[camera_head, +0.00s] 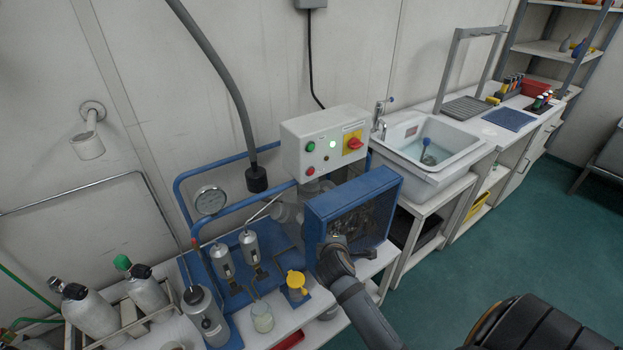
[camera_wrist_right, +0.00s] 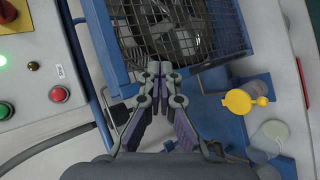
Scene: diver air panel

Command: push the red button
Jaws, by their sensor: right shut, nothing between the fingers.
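The red button (camera_head: 310,170) is a small round button on the lower left of the front of a white control box (camera_head: 290,150). A green button (camera_head: 311,146) sits above it. In the right wrist view the red button (camera_wrist_right: 58,95) is at the left, clear of the fingers. My right gripper (camera_wrist_right: 160,69) is shut and empty, in front of the blue fan guard, with its tips well to the right of the red button. In the head view my right wrist (camera_head: 335,262) covers part of the guard, and the fingers are hard to make out. My left gripper is not in view.
A red knob on a yellow plate (camera_head: 354,143) and a lit green lamp (camera_head: 333,143) share the box. The blue fan guard (camera_head: 380,188) stands below and right of it. A yellow-capped part (camera_head: 297,282) and a glass beaker (camera_head: 262,317) stand at the front.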

